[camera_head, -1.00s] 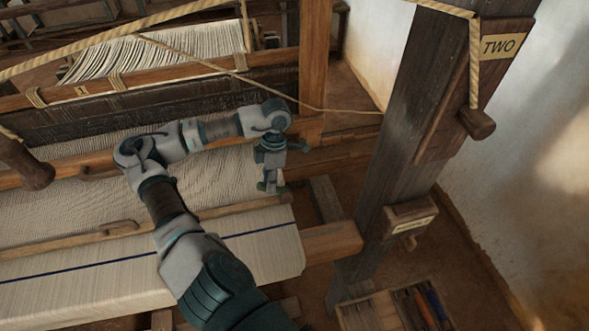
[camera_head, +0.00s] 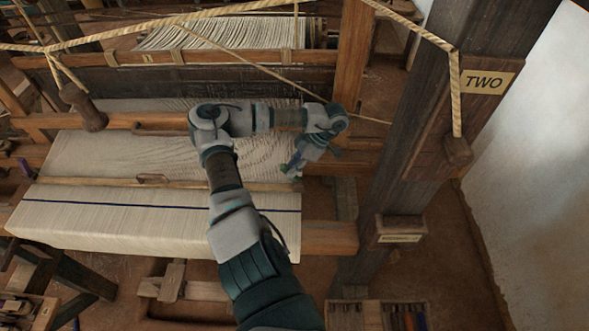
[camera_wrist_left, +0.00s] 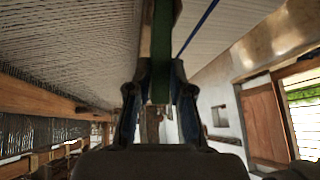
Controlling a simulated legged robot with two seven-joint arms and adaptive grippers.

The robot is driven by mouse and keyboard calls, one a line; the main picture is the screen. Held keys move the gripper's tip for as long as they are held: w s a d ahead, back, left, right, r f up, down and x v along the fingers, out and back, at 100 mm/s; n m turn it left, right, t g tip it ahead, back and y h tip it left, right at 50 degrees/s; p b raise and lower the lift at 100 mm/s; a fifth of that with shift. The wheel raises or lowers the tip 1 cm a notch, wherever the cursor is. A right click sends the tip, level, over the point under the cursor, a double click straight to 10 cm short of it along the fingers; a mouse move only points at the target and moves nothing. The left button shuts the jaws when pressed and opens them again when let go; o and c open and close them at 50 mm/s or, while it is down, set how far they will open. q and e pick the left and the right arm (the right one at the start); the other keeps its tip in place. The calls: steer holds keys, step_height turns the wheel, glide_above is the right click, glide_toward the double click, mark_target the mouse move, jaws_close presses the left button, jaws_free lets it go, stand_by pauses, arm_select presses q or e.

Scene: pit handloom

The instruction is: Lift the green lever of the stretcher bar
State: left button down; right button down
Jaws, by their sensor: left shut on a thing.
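The stretcher bar (camera_head: 110,182) is a thin wooden bar lying across the cream cloth in the head view. My left gripper (camera_head: 291,169) is at its right end, near the cloth's right edge, tilted down and to the left. In the left wrist view, the gripper (camera_wrist_left: 158,95) is shut on the green lever (camera_wrist_left: 163,45), a dark green strip between the fingers. A pale wooden strip (camera_wrist_left: 146,35) runs beside it. In the head view the gripper mostly hides the lever, so its angle to the bar is unclear. My right gripper is out of view.
The cloth (camera_head: 110,220) has a dark blue stripe in front of the bar. A dark post (camera_head: 430,120) with a "TWO" label stands right. A wooden handle (camera_head: 84,108) hangs from a rope at left. A tool box (camera_head: 375,314) sits below the post.

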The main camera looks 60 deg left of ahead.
arm_select(q)
steer(key=c, duration=1.2)
jaws_free()
steer(key=shift+o, duration=0.8)
steer(key=shift+w+a+f, duration=0.1)
steer(key=shift+a+f, duration=0.05)
steer(key=shift+s+a+r, duration=0.1)
steer(key=shift+s+r, duration=0.1)
steer(key=shift+r, duration=0.5)
step_height(320, 180, up, 8)
steer(key=shift+w+r, duration=0.25)
